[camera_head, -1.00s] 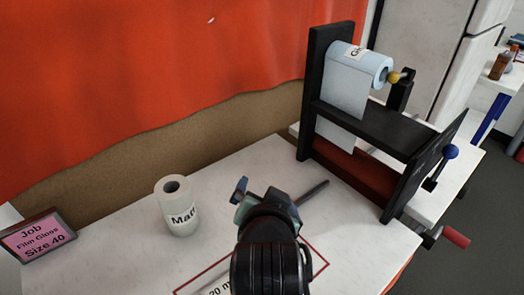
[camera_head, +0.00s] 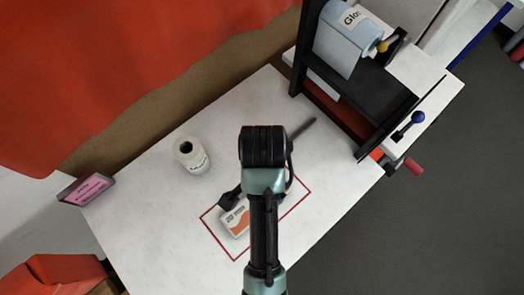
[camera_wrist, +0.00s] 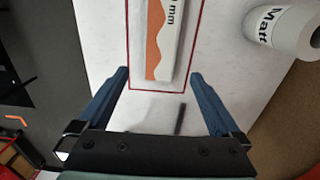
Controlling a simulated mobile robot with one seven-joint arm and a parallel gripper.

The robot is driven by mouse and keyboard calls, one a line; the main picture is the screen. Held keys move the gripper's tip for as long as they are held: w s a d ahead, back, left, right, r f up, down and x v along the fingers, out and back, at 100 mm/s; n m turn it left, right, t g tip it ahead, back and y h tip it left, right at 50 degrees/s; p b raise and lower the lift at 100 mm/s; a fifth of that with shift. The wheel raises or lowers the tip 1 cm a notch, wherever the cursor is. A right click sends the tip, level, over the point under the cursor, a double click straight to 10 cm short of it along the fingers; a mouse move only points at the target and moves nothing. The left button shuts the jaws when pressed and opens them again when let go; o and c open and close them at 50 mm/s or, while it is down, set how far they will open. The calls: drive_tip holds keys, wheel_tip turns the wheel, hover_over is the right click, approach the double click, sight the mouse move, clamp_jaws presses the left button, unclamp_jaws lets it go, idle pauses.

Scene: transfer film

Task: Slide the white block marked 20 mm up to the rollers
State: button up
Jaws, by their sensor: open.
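The white block (camera_head: 236,222) has an orange wavy side and a 20 mm label. It lies inside a red outline on the white table, partly hidden by my arm in the head view. In the wrist view the block (camera_wrist: 171,40) lies ahead of my gripper (camera_wrist: 160,76), which is open and empty, its blue fingers spread wider than the block. The black roller machine (camera_head: 375,100) stands at the upper right, with a film roll marked Glos (camera_head: 340,42) on top. Its rollers cannot be made out.
A film roll marked Matt (camera_head: 190,157) stands left of the outline. A pink job sign (camera_head: 87,189) is at the table's left edge. A dark strip (camera_head: 304,127) lies between outline and machine. A red-handled crank (camera_head: 411,166) sticks out at the right.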

drive_tip(key=shift+s+f, duration=0.1)
wheel_tip(320, 180, down, 13)
drive_tip(key=shift+r+p, duration=0.1)
drive_tip(key=shift+p, duration=0.5)
